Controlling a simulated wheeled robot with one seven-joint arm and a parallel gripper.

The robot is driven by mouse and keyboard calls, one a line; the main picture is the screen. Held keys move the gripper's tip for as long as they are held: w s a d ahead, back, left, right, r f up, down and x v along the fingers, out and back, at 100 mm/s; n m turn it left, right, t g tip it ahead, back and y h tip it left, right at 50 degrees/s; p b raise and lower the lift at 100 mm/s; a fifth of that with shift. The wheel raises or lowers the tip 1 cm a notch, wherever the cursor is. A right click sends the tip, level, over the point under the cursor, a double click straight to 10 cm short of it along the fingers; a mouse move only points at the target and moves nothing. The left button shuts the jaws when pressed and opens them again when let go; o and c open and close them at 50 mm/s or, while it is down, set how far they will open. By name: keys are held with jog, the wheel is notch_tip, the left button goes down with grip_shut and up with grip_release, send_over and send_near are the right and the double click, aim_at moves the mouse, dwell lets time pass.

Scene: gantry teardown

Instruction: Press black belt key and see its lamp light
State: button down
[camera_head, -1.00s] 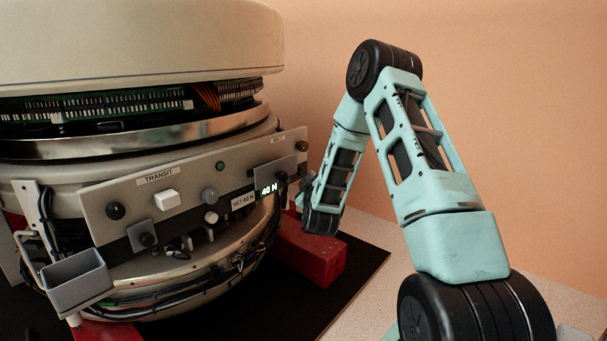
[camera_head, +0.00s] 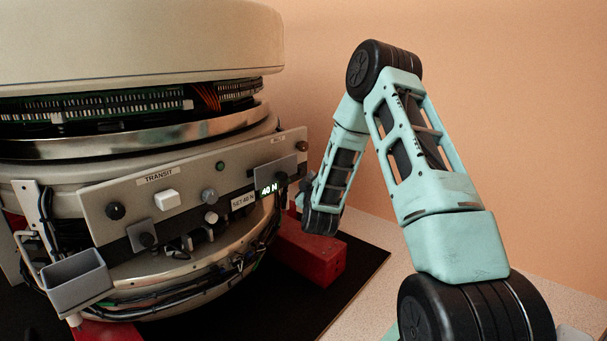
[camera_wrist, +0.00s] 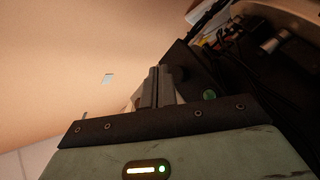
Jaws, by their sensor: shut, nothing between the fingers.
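I cannot tell whether this part is the black belt key. A green lamp (camera_head: 220,166) is on the panel's upper middle. My gripper is mostly hidden at the panel's right end in the head view. In the wrist view my gripper (camera_wrist: 156,72) is shut and empty, its tips close to a dark rounded part (camera_wrist: 178,75). Contact cannot be told. A dim green round spot (camera_wrist: 209,95) shows beside them.
A grey open bin (camera_head: 76,281) hangs at lower left. A red block (camera_head: 310,255) stands below my wrist. Cables run under the panel.

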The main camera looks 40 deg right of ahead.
jog(key=shift+w, duration=0.15)
jog(key=shift+w, duration=0.25)
jog(key=shift+w+a, duration=0.1)
jog(key=shift+w, duration=0.4)
dwell(0.6)
jog(key=shift+s, duration=0.95)
jog(key=shift+s, duration=0.1)
jog(key=shift+s+d, duration=0.15)
jog(key=shift+s, duration=1.3)
jog(key=shift+s+d, duration=0.15)
jog(key=shift+s, duration=1.3)
jog(key=shift+w, duration=0.1)
